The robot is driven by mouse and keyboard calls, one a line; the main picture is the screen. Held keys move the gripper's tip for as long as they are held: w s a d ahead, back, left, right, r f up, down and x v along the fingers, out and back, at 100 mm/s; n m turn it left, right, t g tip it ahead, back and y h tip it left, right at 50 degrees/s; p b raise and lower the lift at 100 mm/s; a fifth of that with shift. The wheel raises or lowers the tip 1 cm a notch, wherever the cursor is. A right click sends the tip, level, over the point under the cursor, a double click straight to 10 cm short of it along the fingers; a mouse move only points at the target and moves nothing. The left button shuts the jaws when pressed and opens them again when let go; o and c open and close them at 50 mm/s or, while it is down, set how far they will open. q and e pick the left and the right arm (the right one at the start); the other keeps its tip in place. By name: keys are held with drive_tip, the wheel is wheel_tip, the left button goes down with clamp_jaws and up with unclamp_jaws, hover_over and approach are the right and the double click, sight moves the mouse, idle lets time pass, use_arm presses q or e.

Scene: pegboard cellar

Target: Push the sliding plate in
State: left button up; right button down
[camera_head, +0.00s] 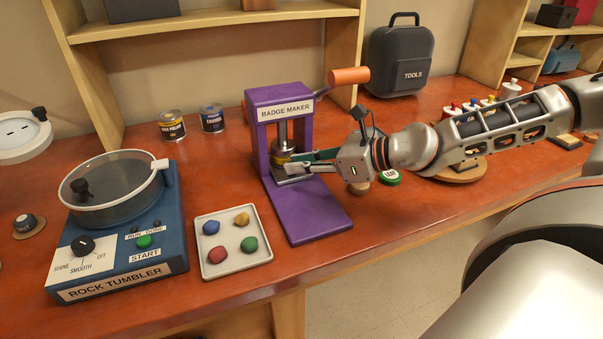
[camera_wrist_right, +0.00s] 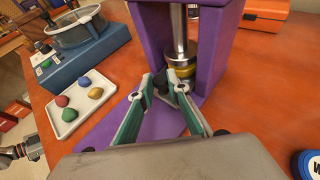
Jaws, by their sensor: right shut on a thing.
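The purple badge maker (camera_head: 300,192) stands upright on the bench, its flat base reaching toward the front edge. Under its metal plunger (camera_wrist_right: 180,38) sits a yellow-rimmed round die (camera_wrist_right: 180,75), low between the uprights. A grey part of mine, perhaps my left gripper (camera_wrist_right: 22,152), shows at that view's left edge.
The rock tumbler (camera_head: 120,225) and a white tray (camera_head: 212,271) with coloured stones stand left of the badge maker. Two cans (camera_head: 212,118) stand behind. The orange lever (camera_head: 348,76) sticks out to the upper right. A green-rimmed round item (camera_head: 389,178) lies under my right wrist.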

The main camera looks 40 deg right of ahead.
drive_tip(key=shift+w+d, duration=0.1)
drive_tip(key=shift+d, duration=0.05)
drive_tip(key=c, duration=2)
unclamp_jaws()
drive_tip(key=shift+w, duration=0.1)
drive_tip(key=shift+o, duration=0.2)
drive_tip(key=v, duration=1.2)
drive_tip(key=shift+r, duration=0.15)
